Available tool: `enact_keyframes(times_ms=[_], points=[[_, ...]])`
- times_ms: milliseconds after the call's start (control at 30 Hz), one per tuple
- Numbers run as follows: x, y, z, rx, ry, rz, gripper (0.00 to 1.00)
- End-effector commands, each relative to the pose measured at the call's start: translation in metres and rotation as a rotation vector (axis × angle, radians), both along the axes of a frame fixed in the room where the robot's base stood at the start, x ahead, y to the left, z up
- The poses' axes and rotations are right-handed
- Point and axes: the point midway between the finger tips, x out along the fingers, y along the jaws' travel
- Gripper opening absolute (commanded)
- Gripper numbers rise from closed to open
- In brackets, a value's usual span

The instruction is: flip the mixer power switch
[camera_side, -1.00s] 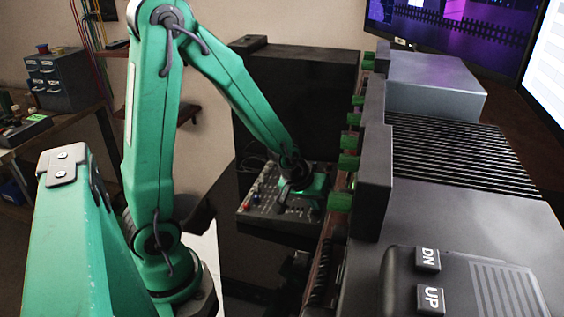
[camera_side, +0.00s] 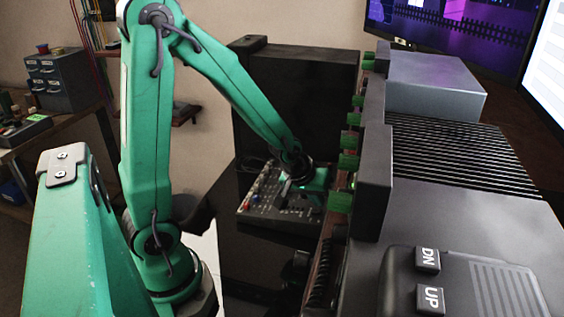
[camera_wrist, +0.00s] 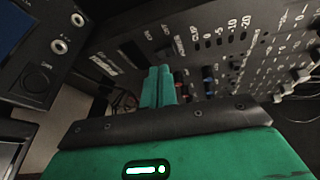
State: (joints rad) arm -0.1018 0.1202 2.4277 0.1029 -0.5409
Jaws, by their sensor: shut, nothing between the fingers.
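The mixer (camera_side: 262,203) is a grey panel with knobs and sliders. It lies on the dark glossy surface beyond my arm in the side view. My gripper is over its right part in that view, and its fingertips are hard to make out there. In the wrist view my gripper (camera_wrist: 159,72) has its two green fingers together and empty, pointing at the mixer panel (camera_wrist: 215,62). Small dark switch-like parts (camera_wrist: 165,29) sit just beyond the fingertips. I cannot tell which is the power switch, or whether the fingers touch the panel.
A row of dark units with green knobs (camera_side: 339,202) stands close to the right of my gripper. A tall black box (camera_side: 300,95) stands behind the mixer. In the wrist view, a dark device with round sockets (camera_wrist: 60,46) is at the upper left.

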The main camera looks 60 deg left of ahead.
Motion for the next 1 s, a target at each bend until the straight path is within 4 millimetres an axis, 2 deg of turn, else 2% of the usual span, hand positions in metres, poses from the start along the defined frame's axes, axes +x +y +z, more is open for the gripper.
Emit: enact_keyframes(times_ms=[700, 1000], points=[[0.008, -0.007, 0.043, -0.008, -0.003, -0.006, 0.00], [0.008, -0.008, 0.049, -0.010, -0.002, -0.005, 0.00]])
